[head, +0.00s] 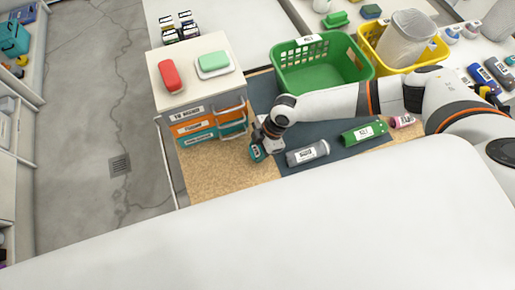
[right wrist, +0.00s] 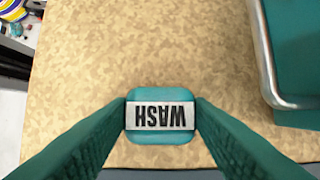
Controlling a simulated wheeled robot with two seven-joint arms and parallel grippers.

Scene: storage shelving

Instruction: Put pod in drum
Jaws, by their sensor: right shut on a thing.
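The pod, a small teal block with a white WASH label (right wrist: 160,114), is between the two teal fingers of my right gripper (right wrist: 160,125), which is shut on it. In the head view the right gripper (head: 258,143) reaches in from the right, with the pod (head: 256,153) at its tip, over the tan board beside the drawer unit. The WASH label reads upside down in the wrist view. I cannot make out a drum in either view. My left gripper is not in view.
A white drawer unit (head: 195,98) with orange and teal drawers stands left of the gripper. A green basket (head: 322,65) and a yellow basket (head: 427,52) stand behind. A grey bottle (head: 307,153) and green bottle (head: 364,132) lie to the right. The tan board (head: 222,175) is clear in front.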

